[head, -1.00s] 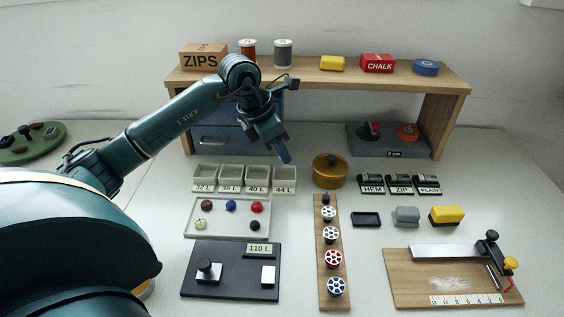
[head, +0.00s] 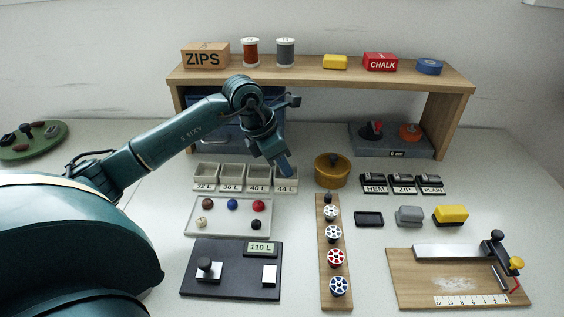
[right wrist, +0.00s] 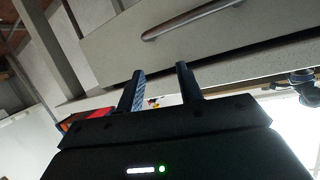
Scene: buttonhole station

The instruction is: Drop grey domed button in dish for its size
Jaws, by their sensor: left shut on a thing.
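My left gripper (head: 286,170) is shut, with its fingertips low over the back of the 44 L dish (head: 287,184). The grey domed button is hidden at the fingertips, and I see no grey button elsewhere. The 32 L dish (head: 204,183), 36 L dish (head: 230,184) and 40 L dish (head: 258,184) stand in a row to its left, and look empty. My right gripper (right wrist: 160,88) shows in the right wrist view, with its fingers apart and nothing held between them.
A pale tray (head: 228,221) with several buttons lies in front of the dishes. A gauge (head: 225,278) reading 110 L is nearer. A brass pot (head: 331,180) stands right of the 44 L dish. A wooden shelf (head: 310,75) spans the back.

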